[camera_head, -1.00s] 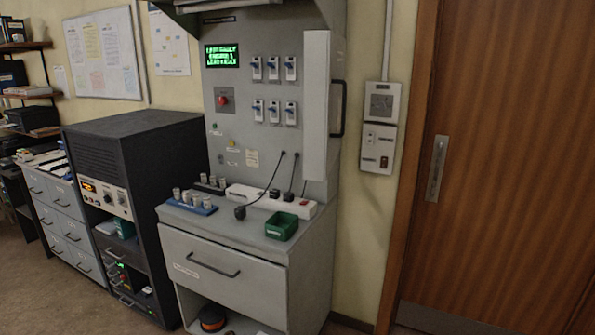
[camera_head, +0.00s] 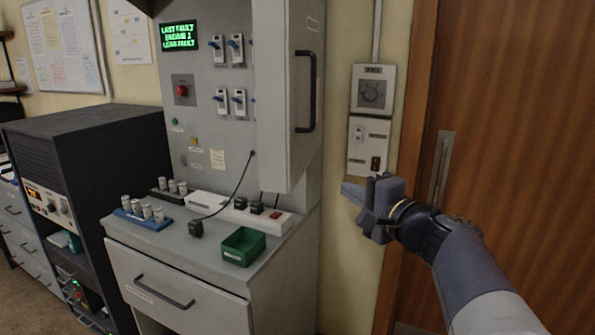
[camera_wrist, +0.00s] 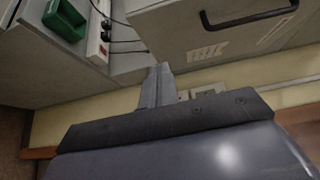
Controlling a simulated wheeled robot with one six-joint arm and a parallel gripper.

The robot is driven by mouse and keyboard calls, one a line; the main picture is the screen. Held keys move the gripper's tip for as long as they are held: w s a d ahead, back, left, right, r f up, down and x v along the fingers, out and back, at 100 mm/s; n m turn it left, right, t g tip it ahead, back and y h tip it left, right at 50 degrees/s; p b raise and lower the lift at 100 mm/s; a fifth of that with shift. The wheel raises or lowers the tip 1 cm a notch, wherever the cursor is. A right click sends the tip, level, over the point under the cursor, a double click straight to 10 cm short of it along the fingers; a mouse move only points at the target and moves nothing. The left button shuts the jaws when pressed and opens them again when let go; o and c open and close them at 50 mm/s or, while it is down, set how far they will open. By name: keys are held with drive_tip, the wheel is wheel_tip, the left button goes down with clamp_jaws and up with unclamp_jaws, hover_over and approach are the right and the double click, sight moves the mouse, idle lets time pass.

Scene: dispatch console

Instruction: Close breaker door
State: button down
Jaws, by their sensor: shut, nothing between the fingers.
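The breaker door (camera_head: 291,95) is a tall grey panel with a black bar handle (camera_head: 306,91). It stands swung out from the right side of the console cabinet, partly covering the breaker switches (camera_head: 228,74). In the wrist view the door (camera_wrist: 205,28) is at the upper right with its handle (camera_wrist: 250,16). My gripper (camera_head: 347,190) is to the right of the door and lower than its handle, apart from it. Its fingers (camera_wrist: 157,72) are shut and empty.
A green bin (camera_head: 243,246), a white power strip (camera_head: 225,209) with plugged cables and a blue tray (camera_head: 144,220) of small cylinders sit on the counter below. A wall switch box (camera_head: 370,145) is behind my gripper. A wooden door (camera_head: 500,130) is at the right.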

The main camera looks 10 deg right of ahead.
drive_tip(key=p, duration=0.3)
approach(296, 164)
drive_tip(key=w, duration=0.5)
drive_tip(key=shift+w+a+f, duration=0.1)
drive_tip(key=shift+w+a, duration=0.05)
drive_tip(key=shift+a, duration=0.35)
drive_tip(key=shift+w+a, duration=0.15)
drive_tip(key=shift+a, duration=0.35)
drive_tip(key=shift+a, duration=0.1)
